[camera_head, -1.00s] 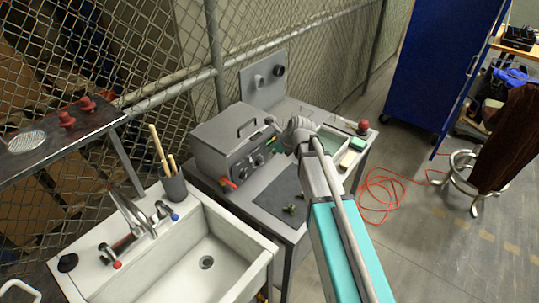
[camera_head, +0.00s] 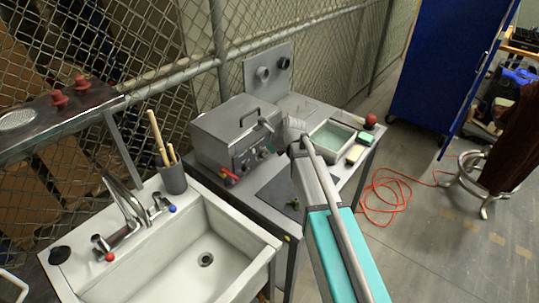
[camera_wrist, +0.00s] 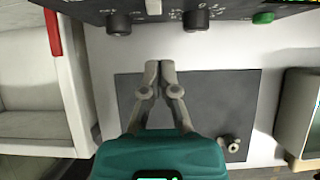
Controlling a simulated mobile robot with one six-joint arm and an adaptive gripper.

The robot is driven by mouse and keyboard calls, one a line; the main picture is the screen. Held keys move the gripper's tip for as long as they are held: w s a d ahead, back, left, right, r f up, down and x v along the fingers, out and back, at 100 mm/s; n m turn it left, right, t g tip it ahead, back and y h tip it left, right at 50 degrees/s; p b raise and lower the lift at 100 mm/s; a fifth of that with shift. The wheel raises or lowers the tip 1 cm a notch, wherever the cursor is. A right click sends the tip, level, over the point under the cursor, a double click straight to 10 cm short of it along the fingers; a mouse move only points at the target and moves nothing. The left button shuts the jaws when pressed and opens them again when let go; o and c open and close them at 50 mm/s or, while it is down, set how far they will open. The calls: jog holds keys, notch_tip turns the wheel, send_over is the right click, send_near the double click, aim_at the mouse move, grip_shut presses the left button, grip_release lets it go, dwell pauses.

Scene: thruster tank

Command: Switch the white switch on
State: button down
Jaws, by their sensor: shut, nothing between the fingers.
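The white switch (camera_wrist: 153,7) shows at the top edge of the wrist view, on the front of the grey control box (camera_head: 222,133), between two black knobs. It is partly cut off by the picture edge, and its position cannot be read. In the head view I cannot make it out on the box front. My gripper (camera_wrist: 160,66) is shut and empty, its fingertips together and pointing at the box front. The tips are apart from the switch, nearly in line with it and slightly to its right. In the head view my arm reaches over the table to the box.
Black knobs (camera_wrist: 119,25) and (camera_wrist: 196,19) flank the switch. A green button (camera_wrist: 264,18) is farther right. A dark mat (camera_wrist: 245,95) with a small metal fitting (camera_wrist: 232,143) lies below. A water tray (camera_head: 331,140) stands right, a sink (camera_head: 206,259) left.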

aim_at(254, 151)
jog(key=shift+w+a+f+b, duration=0.15)
jog(key=shift+w+a+f, duration=0.15)
jog(key=shift+w+a, duration=0.45)
jog(key=shift+w+a+f+b, duration=0.15)
jog(key=shift+w+a+f, duration=0.15)
jog(key=shift+w+a, duration=0.45)
jog(key=shift+s+a, duration=0.15)
jog(key=shift+s, duration=0.05)
jog(key=shift+a+f+t+y+b, duration=0.15)
jog(key=shift+f+t+y+b, duration=0.3)
jog(key=shift+b, duration=0.5)
jog(key=shift+w+t+y+b, duration=0.15)
jog(key=shift+t+y+b, duration=0.3)
jog(key=shift+b, duration=0.5)
jog(key=shift+w+r+p, duration=0.1)
jog(key=shift+r+p, duration=0.1)
jog(key=shift+p, duration=0.1)
jog(key=shift+r+p, duration=0.55)
jog(key=shift+r, duration=0.05)
jog(key=shift+s, duration=0.2)
